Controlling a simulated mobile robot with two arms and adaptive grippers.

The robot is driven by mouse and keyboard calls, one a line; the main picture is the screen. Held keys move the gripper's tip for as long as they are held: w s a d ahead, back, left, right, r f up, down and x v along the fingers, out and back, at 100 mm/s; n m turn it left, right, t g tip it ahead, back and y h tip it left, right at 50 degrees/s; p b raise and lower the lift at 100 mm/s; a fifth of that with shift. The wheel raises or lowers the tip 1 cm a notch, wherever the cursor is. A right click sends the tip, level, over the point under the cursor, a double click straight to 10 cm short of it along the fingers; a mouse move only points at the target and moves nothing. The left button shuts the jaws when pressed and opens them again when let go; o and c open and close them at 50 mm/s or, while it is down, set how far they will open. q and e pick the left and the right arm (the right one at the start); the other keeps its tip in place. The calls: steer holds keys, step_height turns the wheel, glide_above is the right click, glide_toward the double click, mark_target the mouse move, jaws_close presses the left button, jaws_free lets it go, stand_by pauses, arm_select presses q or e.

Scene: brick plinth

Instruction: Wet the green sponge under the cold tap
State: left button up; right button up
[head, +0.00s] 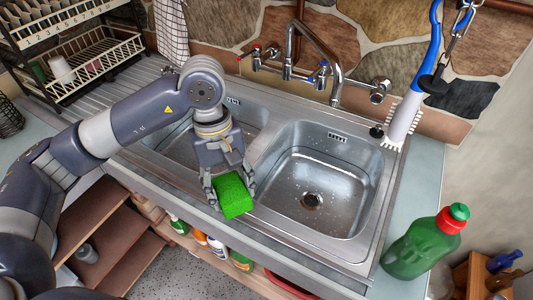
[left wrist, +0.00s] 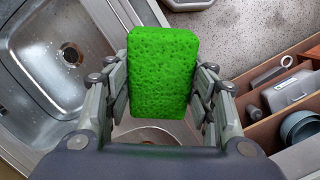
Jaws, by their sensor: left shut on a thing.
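The green sponge (head: 233,195) is held in my left gripper (head: 228,192), above the front edge of the double steel sink between its two basins. The sponge (left wrist: 163,72) fills the middle of the left wrist view, between both fingers. The tap (head: 288,72) stands at the back of the sink with its spout reaching over the basins. It has a red-marked handle (head: 256,50) on the left and a blue-marked handle (head: 323,68) on the right. The right basin (head: 315,180) is empty with drops on its floor. My right gripper is not in view.
A green bottle with a red cap (head: 425,243) stands right of the sink. A blue and white brush (head: 404,115) hangs at the right wall. A dish rack (head: 75,50) stands at the back left. Open shelves with bottles (head: 200,237) lie below the counter.

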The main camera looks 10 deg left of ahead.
arm_select(q)
steer(key=n, duration=0.1)
steer(key=w+d+n+h, duration=0.1)
steer(key=n, duration=0.1)
steer(key=d+r+n, duration=0.1)
steer(key=n, duration=0.1)
steer(key=shift+w+r+t+h, duration=0.1)
steer(key=shift+w+t+h, duration=0.2)
steer(key=w+d+n+t+h, duration=0.1)
steer(key=w+d+n+t, duration=0.3)
steer(key=w+d+n, duration=0.6)
steer(key=shift+w+d, duration=1.3)
steer(key=shift+w, duration=0.5)
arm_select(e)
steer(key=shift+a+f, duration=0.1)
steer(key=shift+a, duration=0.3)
